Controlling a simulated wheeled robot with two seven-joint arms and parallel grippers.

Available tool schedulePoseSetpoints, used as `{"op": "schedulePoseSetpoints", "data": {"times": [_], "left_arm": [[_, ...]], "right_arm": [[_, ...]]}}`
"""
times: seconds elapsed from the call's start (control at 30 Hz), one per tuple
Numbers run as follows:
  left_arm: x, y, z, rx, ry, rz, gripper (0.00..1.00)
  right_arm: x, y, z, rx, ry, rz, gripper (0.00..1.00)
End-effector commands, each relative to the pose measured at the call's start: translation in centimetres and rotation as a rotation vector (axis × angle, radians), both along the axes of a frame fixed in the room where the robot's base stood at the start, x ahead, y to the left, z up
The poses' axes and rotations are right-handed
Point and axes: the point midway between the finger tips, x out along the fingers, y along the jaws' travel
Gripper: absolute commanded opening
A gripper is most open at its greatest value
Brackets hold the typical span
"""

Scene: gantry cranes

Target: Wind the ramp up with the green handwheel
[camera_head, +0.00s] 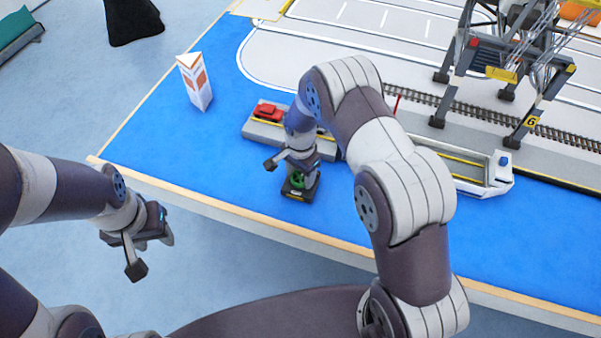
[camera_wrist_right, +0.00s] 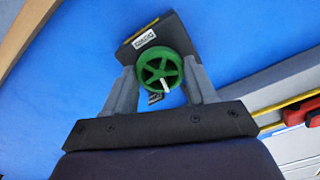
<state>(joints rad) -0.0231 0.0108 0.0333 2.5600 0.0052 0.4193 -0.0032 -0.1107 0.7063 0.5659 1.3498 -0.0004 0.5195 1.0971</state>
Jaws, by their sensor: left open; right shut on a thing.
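The green handwheel (camera_wrist_right: 160,70) sits on a dark block with a label (camera_wrist_right: 146,38). In the right wrist view it lies between the two fingers of my right gripper (camera_wrist_right: 162,82), which is shut on its rim. In the head view the handwheel (camera_head: 299,181) is partly hidden by my right gripper (camera_head: 292,170). A grey ramp or deck (camera_head: 253,130) with a red car (camera_head: 267,112) lies just behind the wheel; my right arm hides part of it. My left gripper (camera_head: 150,250) is open and empty, in front of the table's left edge.
A white-and-orange three-sided sign (camera_head: 196,82) stands on the blue mat (camera_head: 150,135). A white barge (camera_head: 485,175) lies to the right, below the gantry crane (camera_head: 500,60) and rails. The blue area left of the wheel is clear. The table has a wooden edge (camera_head: 230,212).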

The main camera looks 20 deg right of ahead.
Motion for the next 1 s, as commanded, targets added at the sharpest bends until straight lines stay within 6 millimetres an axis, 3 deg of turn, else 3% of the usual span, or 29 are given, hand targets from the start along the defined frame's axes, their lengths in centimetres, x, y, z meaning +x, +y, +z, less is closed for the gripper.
{"op": "schedulePoseSetpoints", "data": {"times": [0.5, 1.0], "left_arm": [[0.0, 0.0, -0.26, 0.0, 0.0, 0.0, 0.43], [0.0, 0.0, -0.31, 0.0, 0.0, 0.0, 0.43]], "right_arm": [[0.05, 0.07, 0.02, 0.0, -0.001, -0.395, 0.26], [0.06, 0.07, 0.04, 0.001, 0.0, -0.519, 0.26]]}}
